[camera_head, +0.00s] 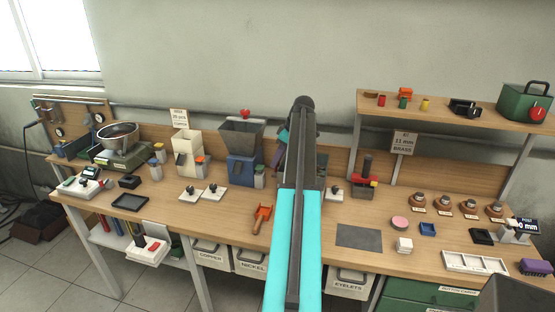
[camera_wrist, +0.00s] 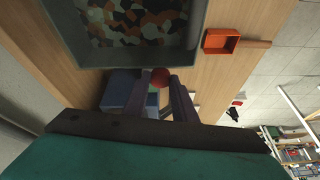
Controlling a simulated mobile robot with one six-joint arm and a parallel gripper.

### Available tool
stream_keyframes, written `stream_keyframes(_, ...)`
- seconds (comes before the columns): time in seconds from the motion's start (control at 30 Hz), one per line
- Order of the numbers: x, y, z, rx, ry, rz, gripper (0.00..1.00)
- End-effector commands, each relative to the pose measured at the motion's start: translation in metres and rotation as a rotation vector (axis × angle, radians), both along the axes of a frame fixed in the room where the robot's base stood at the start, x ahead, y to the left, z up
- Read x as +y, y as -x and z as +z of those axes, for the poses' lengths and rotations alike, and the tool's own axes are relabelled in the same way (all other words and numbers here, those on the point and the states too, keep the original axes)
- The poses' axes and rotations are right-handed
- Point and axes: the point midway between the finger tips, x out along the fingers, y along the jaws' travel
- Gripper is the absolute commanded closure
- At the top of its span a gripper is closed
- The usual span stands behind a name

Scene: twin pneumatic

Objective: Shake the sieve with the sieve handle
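The sieve, a grey box (camera_wrist: 198,30), fills the top of the wrist view. Mottled brown, orange, white and dark pieces lie in it. A red ball knob (camera_wrist: 160,77), which looks like the sieve handle's end, is beside its near wall. My gripper (camera_wrist: 161,74) has one finger on each side of the knob, and the gap is about as wide as the knob. I cannot tell whether the fingers press on it. In the head view my arm hides the knob and most of the machine behind it; only a grey part (camera_head: 317,168) shows on the right.
An orange scoop (camera_head: 262,214) lies on the bench left of my arm; it also shows in the wrist view (camera_wrist: 221,41). A blue machine with a grey hopper (camera_head: 241,136) stands left of my arm. A red-handled press (camera_head: 366,181) and a flat grey mat (camera_head: 359,235) are to the right.

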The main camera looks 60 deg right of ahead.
Motion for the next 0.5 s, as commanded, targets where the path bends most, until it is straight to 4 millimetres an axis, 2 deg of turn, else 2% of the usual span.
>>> stream_keyframes(0.07, 0.001, -0.001, 0.0, 0.0, 0.0, 0.001, 1.0)
stream_keyframes(0.3, 0.003, -0.001, 0.0, -0.001, 0.0, 0.002, 1.0)
stream_keyframes(0.5, 0.017, 0.004, 0.0, -0.001, 0.0, 0.002, 1.0)
